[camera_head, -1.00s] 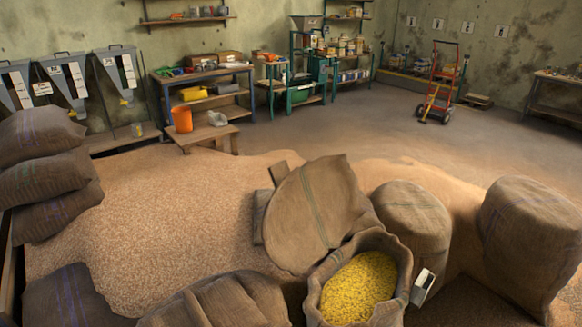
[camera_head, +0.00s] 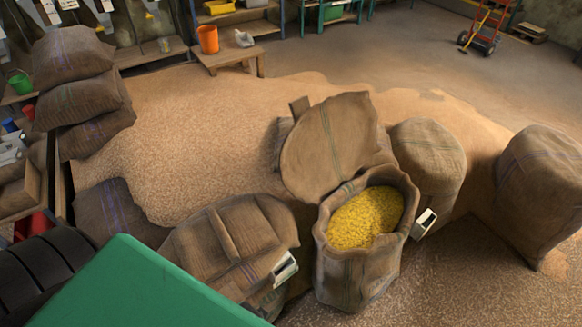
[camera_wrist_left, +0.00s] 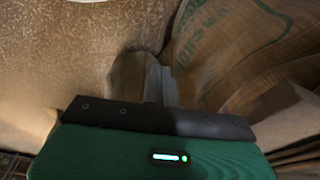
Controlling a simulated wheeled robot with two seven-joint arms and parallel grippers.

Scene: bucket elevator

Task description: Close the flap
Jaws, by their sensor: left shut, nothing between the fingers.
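The flap (camera_head: 328,145) is a large rounded piece of brown burlap with a green stripe. It stands open, leaning back behind the mouth of an upright burlap sack (camera_head: 350,275) full of yellow grain (camera_head: 367,218). The grain is uncovered. My left gripper (camera_wrist_left: 160,80) shows in the left wrist view, with its fingers together and empty. Burlap with green print (camera_wrist_left: 235,50) lies to its right in that view; whether the fingers touch anything I cannot tell. The fingers do not show in the head view. My right gripper is in neither view.
More full sacks stand right of the open one (camera_head: 428,155), (camera_head: 540,190). Stacked sacks (camera_head: 80,90) stand at the left beside the loose grain pile (camera_head: 200,140). A small stool with an orange bucket (camera_head: 208,39) is behind.

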